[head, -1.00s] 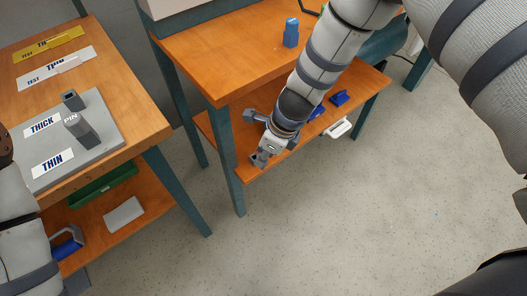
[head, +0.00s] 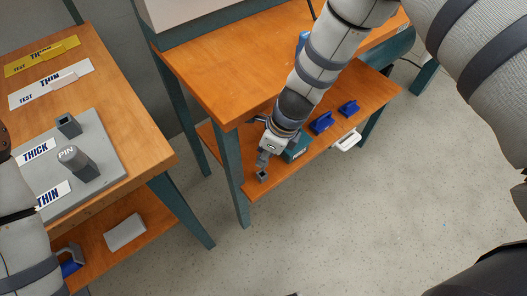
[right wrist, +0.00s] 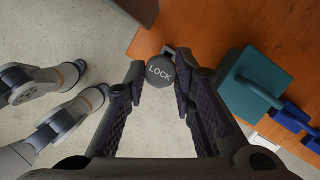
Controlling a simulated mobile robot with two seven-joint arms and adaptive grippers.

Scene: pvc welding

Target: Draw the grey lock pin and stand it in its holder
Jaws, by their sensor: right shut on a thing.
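The grey lock pin shows in the right wrist view as a round dark grey cap marked LOCK (right wrist: 160,71), seen end-on. My right gripper (right wrist: 160,80) is shut on it, one finger on each side. In the head view my right gripper (head: 266,152) is over the front left corner of the right bench's lower shelf. A small grey square socket with a dark opening (head: 262,176) is just below the fingertips. The pin's lower part is hidden. I cannot tell whether it touches anything below. My left gripper is out of view.
A teal block (right wrist: 252,82) stands right beside my right gripper, with blue pieces (head: 322,123) and a white handled item (head: 347,141) beyond. The left bench holds a grey plate (head: 100,155) with a block marked PIN (head: 76,162) and another square socket (head: 68,125). Open floor lies in front.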

